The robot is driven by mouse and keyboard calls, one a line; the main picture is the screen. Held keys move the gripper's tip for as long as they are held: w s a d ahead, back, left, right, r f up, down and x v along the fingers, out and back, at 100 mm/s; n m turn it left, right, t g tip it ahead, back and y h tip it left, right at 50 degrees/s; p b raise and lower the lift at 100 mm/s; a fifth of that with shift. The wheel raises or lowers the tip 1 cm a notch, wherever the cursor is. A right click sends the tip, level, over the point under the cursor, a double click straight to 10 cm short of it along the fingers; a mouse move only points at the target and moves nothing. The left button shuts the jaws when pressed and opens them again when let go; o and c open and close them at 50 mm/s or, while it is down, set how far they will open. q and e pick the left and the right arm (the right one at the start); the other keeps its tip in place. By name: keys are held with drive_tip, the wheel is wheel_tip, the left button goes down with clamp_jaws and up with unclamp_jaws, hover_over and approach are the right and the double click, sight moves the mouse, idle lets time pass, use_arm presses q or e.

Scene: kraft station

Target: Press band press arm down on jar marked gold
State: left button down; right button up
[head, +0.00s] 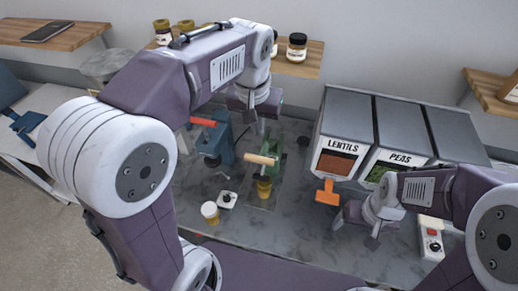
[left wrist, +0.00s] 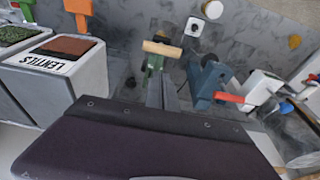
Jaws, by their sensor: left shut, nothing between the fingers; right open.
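A green press (head: 275,145) with a pale wooden handle (head: 262,160) stands mid-counter; a jar with gold colouring (head: 264,188) is below the handle. In the left wrist view the wooden handle (left wrist: 162,48) lies beyond my fingers, and the jar is hidden. A blue press (head: 221,135) with a red handle (head: 202,122) stands to its left; I cannot tell which is named the band press. My left gripper (head: 252,118) is shut and empty, above and behind the green press, apart from the handle. My right gripper (head: 356,231) is open and empty at the right.
A white-topped jar (head: 210,211) and a white block with a black knob (head: 227,199) stand in front. Lentils (head: 342,147) and peas (head: 398,158) bins, with an orange scoop tab (head: 327,192), fill the right. A control box (head: 431,241) sits right of my right gripper.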

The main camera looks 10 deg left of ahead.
use_arm(q)
drive_tip(key=p, duration=0.2)
approach(260, 156)
drive_tip(key=x, duration=0.5)
drive_tip(key=shift+w+f, duration=0.2)
drive_tip(key=shift+w, duration=0.05)
drive_tip(key=shift+s+f, duration=0.15)
drive_tip(key=shift+f, duration=0.3)
drive_tip(key=shift+f, duration=0.1)
